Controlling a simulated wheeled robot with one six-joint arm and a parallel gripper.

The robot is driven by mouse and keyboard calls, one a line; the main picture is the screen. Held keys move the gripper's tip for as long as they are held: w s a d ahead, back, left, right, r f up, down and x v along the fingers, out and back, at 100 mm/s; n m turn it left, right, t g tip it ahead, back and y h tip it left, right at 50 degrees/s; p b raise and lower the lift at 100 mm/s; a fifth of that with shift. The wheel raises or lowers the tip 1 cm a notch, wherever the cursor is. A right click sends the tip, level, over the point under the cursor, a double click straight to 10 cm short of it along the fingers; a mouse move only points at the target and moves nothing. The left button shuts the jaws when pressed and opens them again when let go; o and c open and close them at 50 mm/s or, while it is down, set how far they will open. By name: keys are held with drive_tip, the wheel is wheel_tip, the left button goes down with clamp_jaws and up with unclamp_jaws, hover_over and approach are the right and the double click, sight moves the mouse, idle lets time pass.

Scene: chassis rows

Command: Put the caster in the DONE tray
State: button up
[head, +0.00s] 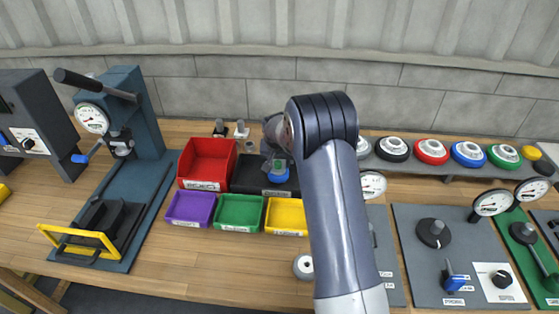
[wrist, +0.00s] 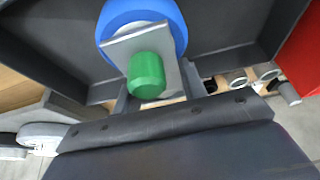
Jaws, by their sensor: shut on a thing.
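The caster (head: 279,178) has a blue wheel, a grey bracket and a green stem; in the wrist view its wheel (wrist: 147,18) points away from me. My gripper (head: 274,152) is shut on the caster, and its fingers (wrist: 158,92) show on both sides of the stem in the wrist view. The caster is over or inside a black tray (head: 246,176), whose dark wall (wrist: 50,48) shows around it in the wrist view. I cannot tell whether the wheel touches the tray floor. I cannot read DONE on any tray label.
A red bin (head: 207,158) stands left of the black tray. Purple (head: 190,208), green (head: 239,211) and yellow (head: 286,216) bins stand in front. A blue press (head: 137,130) is at left; gauge panels (head: 432,270) are at right. A small grey roller (head: 303,266) lies on the bench.

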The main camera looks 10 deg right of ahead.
drive_tip(key=shift+f+b, duration=1.05)
drive_tip(key=shift+f, duration=0.15)
drive_tip(key=o, duration=1.3)
drive_tip(key=b+v, duration=0.1)
drive_tip(key=v, duration=0.9)
drive_tip(key=shift+s+r, duration=0.2)
drive_tip(key=shift+r, duration=0.15)
drive_tip(key=shift+f, duration=0.1)
drive_tip(key=p+x, duration=0.1)
drive_tip(key=x, duration=0.9)
drive_tip(key=shift+w+f, duration=0.2)
drive_tip(key=shift+f, duration=0.1)
drive_tip(key=shift+r+p, duration=0.4)
drive_tip(key=shift+r, duration=0.05)
